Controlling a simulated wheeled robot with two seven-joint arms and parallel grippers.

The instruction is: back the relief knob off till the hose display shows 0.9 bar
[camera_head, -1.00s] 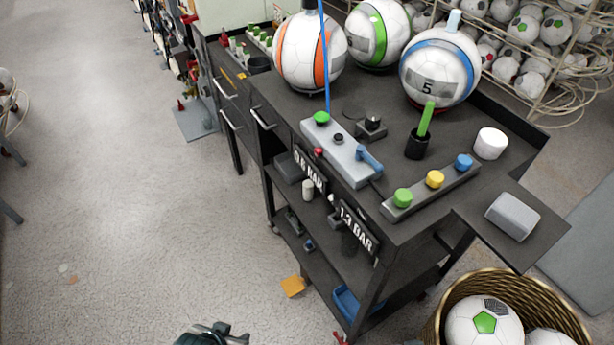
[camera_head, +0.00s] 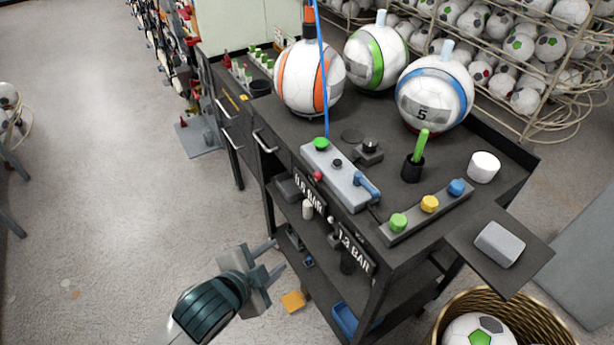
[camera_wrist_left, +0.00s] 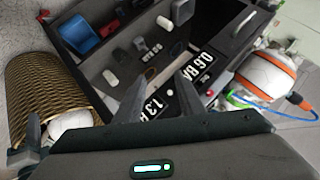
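A grey control block (camera_head: 340,180) on the cart top carries a green knob (camera_head: 321,144), a small black knob (camera_head: 337,162), a small red knob (camera_head: 318,176) and a blue lever (camera_head: 366,186). No label shows which is the relief knob. Two black displays hang on the cart's front: one (camera_head: 309,192) reads about 0.6 BAR, clearer in the left wrist view (camera_wrist_left: 196,75), and the other (camera_head: 354,249) reads 1.3 BAR. I cannot tell which is the hose display. My left gripper (camera_head: 279,256) is open and empty, in front of the cart and apart from it. My right gripper is out of view.
A thin blue hose (camera_head: 325,90) rises by the orange-striped ball (camera_head: 309,78). A strip with green, yellow and blue buttons (camera_head: 420,217) lies at the cart's near edge. A wicker basket (camera_head: 522,309) stands lower right.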

